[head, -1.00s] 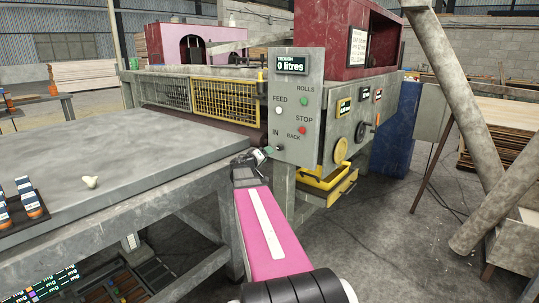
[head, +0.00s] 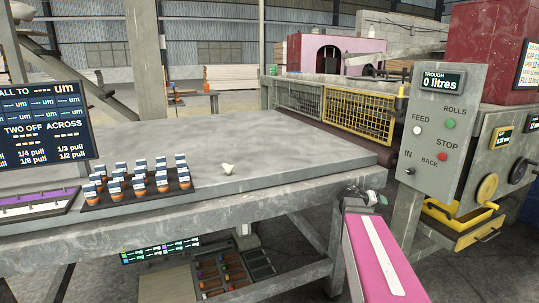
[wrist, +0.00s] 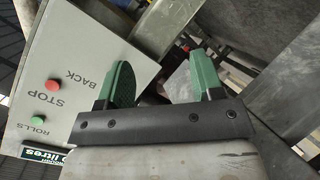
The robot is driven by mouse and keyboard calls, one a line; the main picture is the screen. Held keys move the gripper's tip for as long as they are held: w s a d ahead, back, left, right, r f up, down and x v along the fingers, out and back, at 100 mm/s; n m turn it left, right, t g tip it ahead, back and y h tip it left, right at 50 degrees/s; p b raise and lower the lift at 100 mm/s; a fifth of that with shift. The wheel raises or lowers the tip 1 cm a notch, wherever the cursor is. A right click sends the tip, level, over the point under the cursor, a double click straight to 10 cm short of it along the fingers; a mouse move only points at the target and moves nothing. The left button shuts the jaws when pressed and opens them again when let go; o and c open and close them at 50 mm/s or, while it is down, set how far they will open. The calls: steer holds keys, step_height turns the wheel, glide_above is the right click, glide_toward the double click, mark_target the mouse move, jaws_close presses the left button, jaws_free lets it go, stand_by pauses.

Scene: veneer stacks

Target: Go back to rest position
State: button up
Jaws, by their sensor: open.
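My gripper (head: 372,197) shows at the end of my pink arm, low at the right of the head view, in front of the table's right corner and left of the control panel. In the wrist view, its two green fingers (wrist: 158,84) stand apart with nothing between them, so it is open and empty. The control panel (head: 438,128) is grey, with FEED, ROLLS, STOP, IN and BACK markings and a display reading 0 litres. The panel also shows tilted at the left of the wrist view (wrist: 82,75), beside the fingers.
The grey table (head: 240,150) carries a rack of small bottles (head: 138,190) and a small pale lump (head: 228,169). A dark display board (head: 40,125) stands at the left. A yellow mesh guard (head: 358,113) lines the machine. A yellow tray (head: 462,215) sits below the panel.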

steer(key=s+a+f+n+g+y, duration=0.1)
steer(key=s+a+f+y, duration=0.3)
steer(key=a, duration=0.5)
steer(key=s+a+f+n+g+y, duration=0.1)
steer(key=s+a+f+y, duration=0.3)
steer(key=a, duration=0.5)
steer(key=s+a+f+n+g+y, duration=0.1)
steer(key=s+a+f+y, duration=0.3)
steer(key=s+a+f, duration=0.4)
steer(key=shift+a+g, duration=0.65)
steer(key=shift+g, duration=0.05)
